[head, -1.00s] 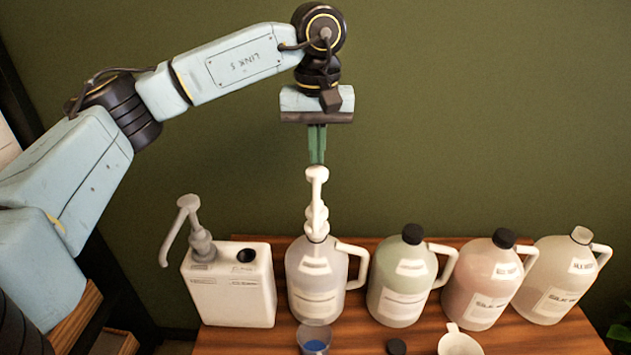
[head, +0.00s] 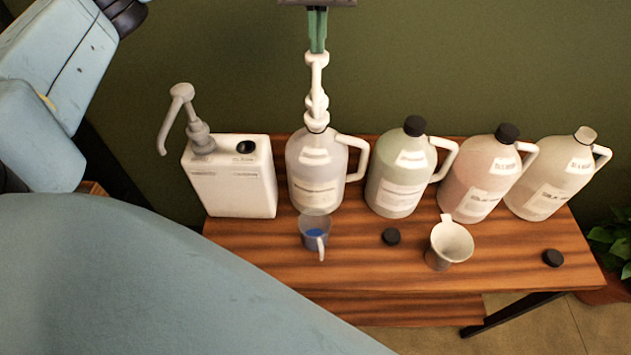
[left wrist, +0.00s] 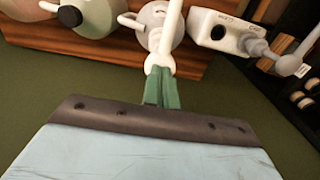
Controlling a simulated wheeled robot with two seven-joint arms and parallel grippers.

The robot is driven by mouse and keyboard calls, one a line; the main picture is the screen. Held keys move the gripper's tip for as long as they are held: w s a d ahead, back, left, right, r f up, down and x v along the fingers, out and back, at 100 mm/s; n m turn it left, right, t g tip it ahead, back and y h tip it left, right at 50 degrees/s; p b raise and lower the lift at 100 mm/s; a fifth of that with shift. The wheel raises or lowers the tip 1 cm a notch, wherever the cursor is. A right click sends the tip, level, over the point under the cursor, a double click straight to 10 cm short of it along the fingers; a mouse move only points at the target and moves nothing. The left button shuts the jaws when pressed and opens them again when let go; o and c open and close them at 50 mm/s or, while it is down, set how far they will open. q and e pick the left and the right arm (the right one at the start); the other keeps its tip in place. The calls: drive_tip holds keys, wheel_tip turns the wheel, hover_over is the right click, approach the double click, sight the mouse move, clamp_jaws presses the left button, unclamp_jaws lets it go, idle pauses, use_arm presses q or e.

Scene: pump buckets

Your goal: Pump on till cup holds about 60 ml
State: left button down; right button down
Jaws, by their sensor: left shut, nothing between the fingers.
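A white pump (head: 317,95) stands upright on a clear-looking jug (head: 316,172) with a white label and handle. My left gripper (head: 317,46) is shut and empty, its green fingertips pointing down at the top of the pump head, touching or very nearly so. In the left wrist view the fingertips (left wrist: 162,74) meet the white pump head (left wrist: 158,62). A clear cup (head: 315,228) with some blue liquid stands on the table in front of this jug; its fill mark cannot be read. My right gripper is out of view.
A white canister (head: 232,180) with a grey pump (head: 198,135) stands left of the jug. Three capped jugs stand to the right, the nearest greenish (head: 398,180). My own blue-grey body part covers the lower left.

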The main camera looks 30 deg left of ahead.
sight(317, 60)
use_arm(q)
drive_tip(key=shift+f, duration=0.35)
drive_tip(key=shift+f+b, duration=1.35)
drive_tip(key=shift+f, duration=0.5)
drive_tip(key=shift+r+p, duration=1.9)
drive_tip(key=shift+r, duration=0.8)
